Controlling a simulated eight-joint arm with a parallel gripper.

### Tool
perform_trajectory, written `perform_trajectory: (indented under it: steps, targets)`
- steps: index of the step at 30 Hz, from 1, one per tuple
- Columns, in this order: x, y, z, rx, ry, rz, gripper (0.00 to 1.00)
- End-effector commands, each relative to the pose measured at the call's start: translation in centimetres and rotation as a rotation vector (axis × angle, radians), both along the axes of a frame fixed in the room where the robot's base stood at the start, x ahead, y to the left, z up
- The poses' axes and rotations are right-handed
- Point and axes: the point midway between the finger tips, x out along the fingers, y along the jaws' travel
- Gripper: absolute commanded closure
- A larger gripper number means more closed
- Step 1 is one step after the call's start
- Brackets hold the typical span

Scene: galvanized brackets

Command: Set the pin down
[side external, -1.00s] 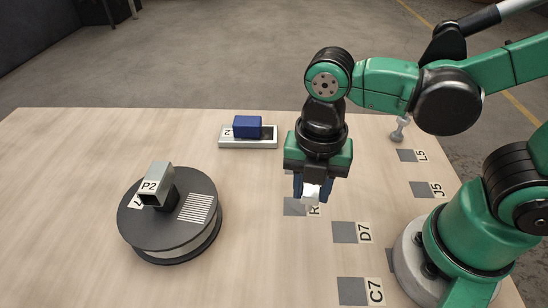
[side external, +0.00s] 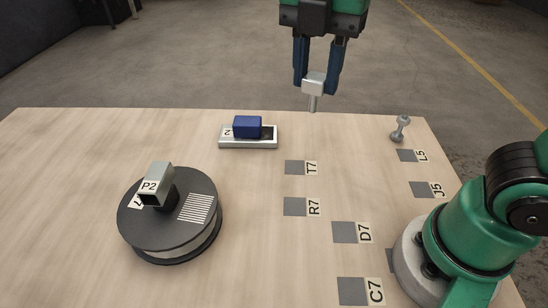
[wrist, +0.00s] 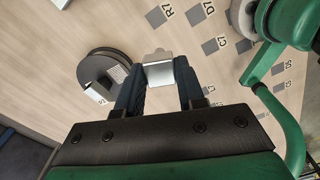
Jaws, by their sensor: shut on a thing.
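My gripper (side external: 315,88) is shut on the pin (side external: 314,82), a pale metal piece with a blocky head and a thin shank (side external: 312,104) pointing down. The pin hangs upright in the air, in line with the table's far edge in the side view; its exact height is hard to judge. In the wrist view the pin's head (wrist: 158,72) sits between the dark blue fingers of my gripper (wrist: 159,82). Grey squares labelled T7 (side external: 294,167), R7 (side external: 294,206), D7 (side external: 344,232), C7 (side external: 351,291), L5 (side external: 406,155) and J5 (side external: 419,189) lie on the table.
A round dark turntable (side external: 165,225) bears a metal bracket (side external: 158,172) marked P2. A pale tray (side external: 248,143) holds a blue block (side external: 247,126). A small grey dumbbell-shaped piece (side external: 400,128) stands near the far right corner. The table's middle is clear.

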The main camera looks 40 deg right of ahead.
Motion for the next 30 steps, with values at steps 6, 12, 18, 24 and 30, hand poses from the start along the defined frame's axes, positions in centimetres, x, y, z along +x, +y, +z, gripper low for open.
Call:
perform_trajectory:
  steps: [6,12,18,24,30]
  targets:
    - [6.1,-7.6,0.5,0.000,0.000,-0.554,1.00]
    - [8.8,-14.9,0.1,-0.001,0.001,-0.959,1.00]
    - [9.4,-18.6,-0.5,-0.001,0.001,-1.145,1.00]
    - [9.4,-19.0,-3.7,-0.001,0.001,-1.165,1.00]
    - [9.4,-18.9,-8.6,-0.001,0.001,-1.162,1.00]
